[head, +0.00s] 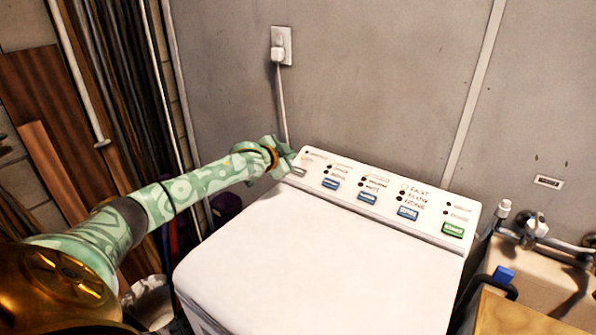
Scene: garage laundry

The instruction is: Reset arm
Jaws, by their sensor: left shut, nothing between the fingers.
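My left arm comes in from the left, with a green patterned forearm. My left gripper (284,158) is shut and empty at the left end of the control panel of a white washing machine (310,255). Its fingertips are close to the leftmost grey button (299,172); I cannot tell whether they touch it. The control panel (375,170) has several blue buttons and a green button (453,229) at the right. The machine's lid is closed. My right gripper does not show.
A wall socket with a plug (279,50) is behind the machine, its cord hanging down. A sink with a tap (536,226) and a wooden surface (508,315) are at the right. Wooden boards (50,110) and a bucket (150,302) are at the left. The lid top is clear.

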